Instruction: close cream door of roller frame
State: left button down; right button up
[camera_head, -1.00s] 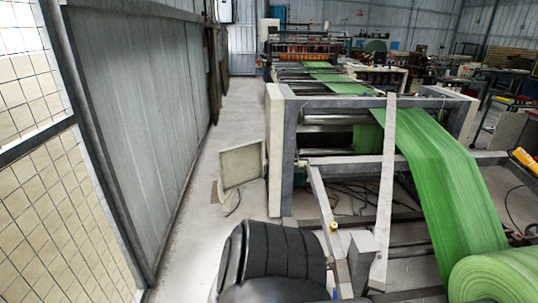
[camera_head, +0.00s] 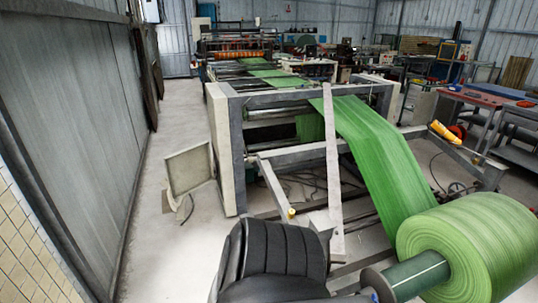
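The cream door (camera_head: 188,171) stands open at the left side of the roller frame (camera_head: 236,150), swung out into the aisle. Its flat panel has a raised rim and faces me at an angle. The frame has a cream side plate (camera_head: 219,150) and grey beams, with dark rollers inside. Neither of my grippers shows in this view.
A large green roll (camera_head: 470,245) lies at the lower right, its green web (camera_head: 375,160) running up over the frame. A grey slanted bar (camera_head: 333,175) stands before the frame. The concrete aisle (camera_head: 150,225) along the left wall (camera_head: 75,120) is clear.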

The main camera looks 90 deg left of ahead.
aim_at(189, 169)
jog(key=z, duration=2.2)
jog(key=k, duration=3.9)
jog(key=u, duration=4.5)
